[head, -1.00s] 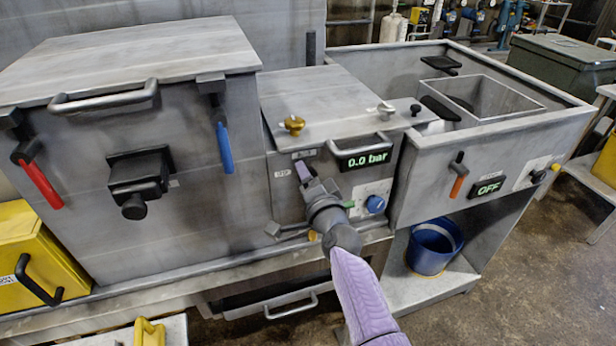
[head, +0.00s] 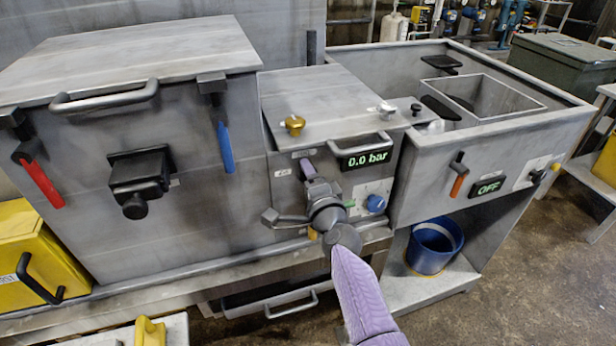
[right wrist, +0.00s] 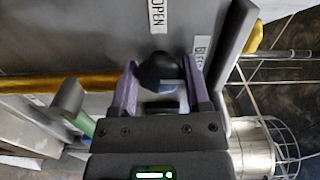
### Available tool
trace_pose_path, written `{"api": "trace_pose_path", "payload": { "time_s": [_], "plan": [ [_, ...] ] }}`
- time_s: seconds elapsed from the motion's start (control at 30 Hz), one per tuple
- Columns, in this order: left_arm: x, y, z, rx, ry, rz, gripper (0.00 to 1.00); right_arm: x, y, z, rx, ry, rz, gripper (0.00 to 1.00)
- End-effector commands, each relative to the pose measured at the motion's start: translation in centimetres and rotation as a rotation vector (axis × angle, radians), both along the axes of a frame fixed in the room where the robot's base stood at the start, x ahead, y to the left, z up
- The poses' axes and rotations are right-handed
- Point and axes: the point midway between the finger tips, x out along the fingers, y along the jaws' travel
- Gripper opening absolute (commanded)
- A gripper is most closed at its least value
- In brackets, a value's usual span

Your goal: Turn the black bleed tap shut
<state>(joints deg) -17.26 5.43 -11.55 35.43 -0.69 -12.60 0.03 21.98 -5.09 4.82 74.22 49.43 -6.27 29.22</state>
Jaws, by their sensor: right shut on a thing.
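The black bleed tap (right wrist: 158,70) is a dark rounded knob on the grey front panel in the right wrist view. It sits between the two purple fingers of my right gripper (right wrist: 160,82), which is shut on it. A partly covered label beside it starts with "BLEE", and another reads "OPEN". In the head view my right gripper (head: 308,170) is at the front of the middle grey box (head: 275,185), left of the "0.0 bar" display (head: 366,159). The gripper hides the tap there. My left gripper is in neither view.
A blue knob (head: 375,203) is right of my wrist on the same panel. A bar handle (head: 362,146) and a brass knob (head: 294,124) are above. A blue-handled latch (head: 225,147) is on the larger box to the left. A drawer (head: 270,298) is below.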

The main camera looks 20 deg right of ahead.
Motion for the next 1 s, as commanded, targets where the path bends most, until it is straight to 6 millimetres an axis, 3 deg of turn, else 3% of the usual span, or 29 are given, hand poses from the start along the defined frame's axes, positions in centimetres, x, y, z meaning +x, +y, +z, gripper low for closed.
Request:
{"api": "trace_pose_path", "payload": {
  "time_s": [0.13,0.17,0.3,0.67,1.0],
  "plan": [
    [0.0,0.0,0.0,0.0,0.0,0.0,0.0,0.0,0.0,-0.1,0.002,0.003,0.001,0.02],
    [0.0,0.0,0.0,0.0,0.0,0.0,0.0,0.0,0.0,-0.1,0.002,0.003,0.001,0.63],
    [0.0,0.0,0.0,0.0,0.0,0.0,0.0,0.0,0.0,-0.1,0.001,0.002,0.0,0.92],
    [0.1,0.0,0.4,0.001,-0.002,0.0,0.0,-0.8,0.0,0.0,-0.001,0.002,0.0,0.92],
    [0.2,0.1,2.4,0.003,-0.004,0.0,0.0,-8.4,-0.3,0.0,-0.001,0.003,0.001,0.92]
  ]
}}
